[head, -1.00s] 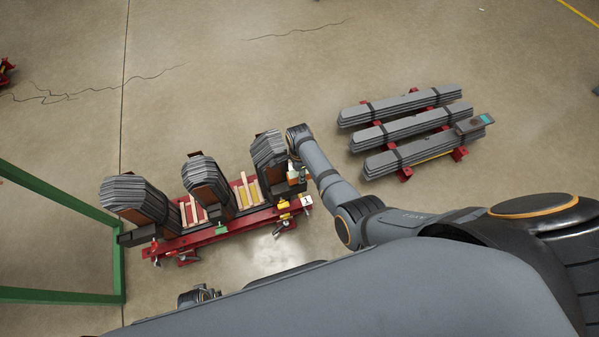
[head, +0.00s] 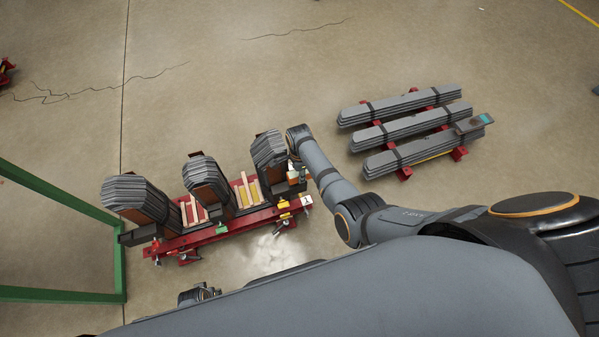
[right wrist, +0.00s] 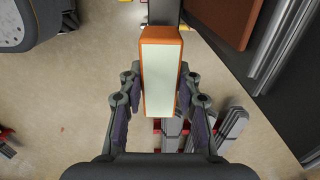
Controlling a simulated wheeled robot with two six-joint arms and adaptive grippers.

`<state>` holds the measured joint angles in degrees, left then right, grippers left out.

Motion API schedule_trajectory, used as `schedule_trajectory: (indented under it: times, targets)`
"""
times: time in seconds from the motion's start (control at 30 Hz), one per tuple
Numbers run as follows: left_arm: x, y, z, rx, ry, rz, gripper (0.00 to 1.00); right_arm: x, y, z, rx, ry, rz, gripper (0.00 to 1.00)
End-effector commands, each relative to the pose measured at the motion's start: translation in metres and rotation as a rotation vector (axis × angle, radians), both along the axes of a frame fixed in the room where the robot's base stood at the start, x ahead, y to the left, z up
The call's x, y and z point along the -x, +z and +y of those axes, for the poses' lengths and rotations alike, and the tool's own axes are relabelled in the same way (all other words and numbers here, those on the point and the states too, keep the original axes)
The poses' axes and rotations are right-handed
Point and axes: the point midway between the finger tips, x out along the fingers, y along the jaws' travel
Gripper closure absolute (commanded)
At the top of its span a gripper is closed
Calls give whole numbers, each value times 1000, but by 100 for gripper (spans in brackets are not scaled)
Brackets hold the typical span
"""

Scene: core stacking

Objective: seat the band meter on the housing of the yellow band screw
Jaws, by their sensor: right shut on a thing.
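The band meter (right wrist: 158,70), an orange block with a pale face, is between the fingers of my right gripper (right wrist: 158,92) in the right wrist view. The gripper is shut on it. The meter's far end is close to a dark upright bar; whether they touch I cannot tell. In the head view my right arm reaches the right end of the red cart. Small yellow parts (head: 284,205) show there on the cart's front side; which one is the yellow band screw's housing I cannot tell.
The red cart (head: 240,221) carries several upright stacks of grey sheets (head: 208,178). Three flat bundles (head: 400,105) lie on red supports at the right. A green frame (head: 60,192) stands at the left. The floor behind the cart is clear.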

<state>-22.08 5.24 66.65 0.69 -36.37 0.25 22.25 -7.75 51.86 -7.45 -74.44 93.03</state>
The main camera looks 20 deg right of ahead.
Motion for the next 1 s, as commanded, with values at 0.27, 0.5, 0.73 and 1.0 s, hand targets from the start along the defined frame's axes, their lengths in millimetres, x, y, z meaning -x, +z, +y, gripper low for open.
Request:
schedule_trajectory:
  times: [0.27,0.5,0.73,1.0]
  targets:
    - [1,-5,0,0,0,1,60,0,-6,0,0,0,-1,100]
    - [1,-10,0,0,0,1,60,0,-12,0,0,0,-1,100]
    - [1,-15,0,0,0,1,60,0,-18,0,0,0,-1,100]
    - [1,-19,0,0,0,1,60,-1,-23,0,0,0,-2,64]
